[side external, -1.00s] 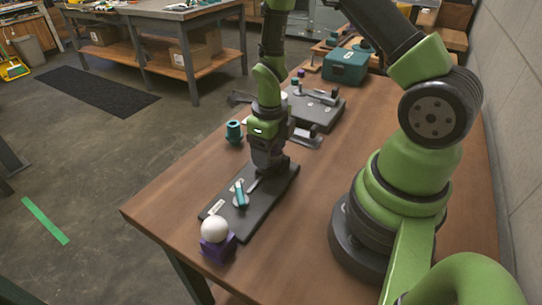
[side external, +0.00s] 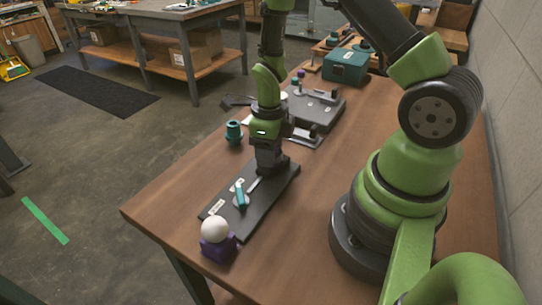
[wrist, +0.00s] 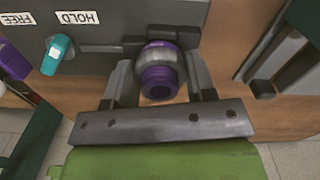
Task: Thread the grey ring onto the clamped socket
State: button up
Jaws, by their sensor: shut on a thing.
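The purple socket (wrist: 159,83) sits at the clamp on the dark plate, its open end toward the wrist camera. The grey ring (wrist: 161,58) is a band around the socket, with purple showing on both sides of it. My gripper (wrist: 160,92) is shut on the ring, one finger on each side. In the side view my gripper (side external: 270,168) is low over the far end of the clamp plate (side external: 230,222) and hides the ring and socket. The teal clamp lever (wrist: 57,53) is beside the HOLD label (wrist: 77,18).
A white bulb (side external: 214,229) rests on a purple holder (side external: 219,248) at the near table edge. A teal part (side external: 234,132) stands left of my gripper. A grey tray (side external: 315,105) and teal box (side external: 346,66) are farther back. The table right of the plate is clear.

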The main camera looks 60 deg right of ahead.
jog(key=o, duration=1.3)
jog(key=shift+m, duration=0.4)
jog(key=shift+c, duration=0.2)
jog(key=s+a+r+n+t, duration=0.2)
jog(key=r+n, duration=0.5)
jog(key=r, duration=0.4)
jog(key=s+a+r+n+t, duration=0.1)
jog(key=a+r+n, duration=0.1)
jog(key=r+n, duration=0.6)
jog(key=s+a+r+n+t+y, duration=0.1)
jog(key=s+a+r+n+t, duration=0.3)
jog(key=s+r+n, duration=0.4)
jog(key=n, duration=0.7)
jog(key=shift+s+a+r+y, duration=0.2)
jog(key=shift+s+y, duration=0.1)
jog(key=shift+y, duration=0.1)
